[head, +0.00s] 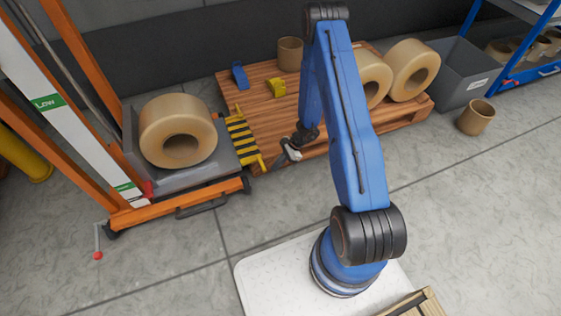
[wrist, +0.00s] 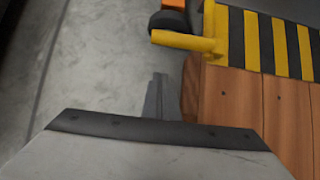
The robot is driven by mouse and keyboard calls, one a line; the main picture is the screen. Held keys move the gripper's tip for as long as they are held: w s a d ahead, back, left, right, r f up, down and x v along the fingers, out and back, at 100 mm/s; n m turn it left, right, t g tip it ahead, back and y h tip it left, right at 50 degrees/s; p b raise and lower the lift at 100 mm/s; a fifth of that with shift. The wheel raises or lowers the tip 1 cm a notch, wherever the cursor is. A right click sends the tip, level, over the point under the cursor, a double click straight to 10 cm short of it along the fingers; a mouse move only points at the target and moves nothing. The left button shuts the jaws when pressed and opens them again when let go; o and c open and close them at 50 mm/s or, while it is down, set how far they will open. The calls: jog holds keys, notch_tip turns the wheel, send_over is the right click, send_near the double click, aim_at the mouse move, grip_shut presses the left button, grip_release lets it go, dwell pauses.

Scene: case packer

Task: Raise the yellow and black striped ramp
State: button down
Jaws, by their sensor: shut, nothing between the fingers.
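The yellow and black striped ramp (head: 243,138) lies between the orange lift's grey platform and the wooden pallet, bridging the two. In the wrist view the ramp (wrist: 265,42) is at the upper right, its edge over the pallet boards. A yellow bar (wrist: 186,41) sticks out from its side toward the left. My gripper (head: 278,164) is low at the pallet's front edge, just right of the ramp's near corner. In the wrist view my gripper (wrist: 160,95) is shut and empty, apart from the yellow bar.
The orange lift (head: 190,200) carries a large tan roll (head: 178,131) on its platform. The pallet (head: 262,108) holds a blue wedge (head: 240,75), a yellow block (head: 276,88) and more rolls. A grey bin (head: 465,72) stands at the right.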

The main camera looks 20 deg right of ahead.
jog(key=shift+a+r, duration=0.55)
jog(key=shift+a, duration=0.25)
jog(key=shift+a+r, duration=0.55)
jog(key=shift+a, duration=0.25)
